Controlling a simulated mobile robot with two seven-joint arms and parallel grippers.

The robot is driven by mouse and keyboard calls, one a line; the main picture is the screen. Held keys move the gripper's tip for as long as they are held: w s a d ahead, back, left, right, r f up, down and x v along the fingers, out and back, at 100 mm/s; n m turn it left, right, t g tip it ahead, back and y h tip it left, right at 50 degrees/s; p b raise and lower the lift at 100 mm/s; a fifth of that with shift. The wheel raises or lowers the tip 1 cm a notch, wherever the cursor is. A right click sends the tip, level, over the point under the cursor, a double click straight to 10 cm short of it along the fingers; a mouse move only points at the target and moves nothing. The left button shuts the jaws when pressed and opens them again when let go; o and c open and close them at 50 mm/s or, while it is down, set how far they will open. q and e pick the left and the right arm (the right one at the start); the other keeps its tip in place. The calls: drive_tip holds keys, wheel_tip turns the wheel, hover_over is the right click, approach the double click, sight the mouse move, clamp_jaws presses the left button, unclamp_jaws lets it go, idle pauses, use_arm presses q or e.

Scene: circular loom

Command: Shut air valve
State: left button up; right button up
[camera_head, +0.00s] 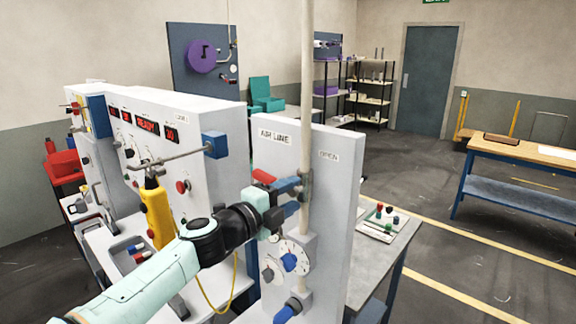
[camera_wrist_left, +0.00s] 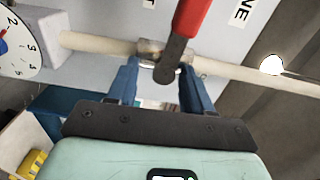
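The grey air line panel (camera_head: 335,190) stands upright, with a cream vertical pipe (camera_head: 306,90) in front of it. The valve's red lever (camera_head: 264,176) points left, roughly crosswise to the pipe. In the left wrist view the red lever (camera_wrist_left: 193,20) comes from the top to its dark hub on the metal valve body (camera_wrist_left: 149,48). My left gripper (camera_head: 288,198) is at the valve. In the wrist view its two blue fingers (camera_wrist_left: 160,78) are apart, one on each side of the lever's hub end, close to the pipe; contact is unclear. My right gripper is not in view.
Below the valve sit a dial gauge (camera_head: 290,258) and a blue fitting (camera_head: 288,311). A control cabinet (camera_head: 200,120) with red displays and a yellow hanging pendant (camera_head: 157,210) stands to the left. A grey table (camera_head: 365,265) is behind the panel's right side. Open floor lies right.

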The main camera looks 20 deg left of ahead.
use_arm(q)
drive_tip(key=shift+s+r, duration=0.15)
drive_tip(key=shift+s, duration=0.05)
drive_tip(key=shift+a, duration=0.2)
drive_tip(key=v, duration=0.6)
drive_tip(key=shift+s, duration=0.35)
drive_tip(key=shift+c, duration=0.4)
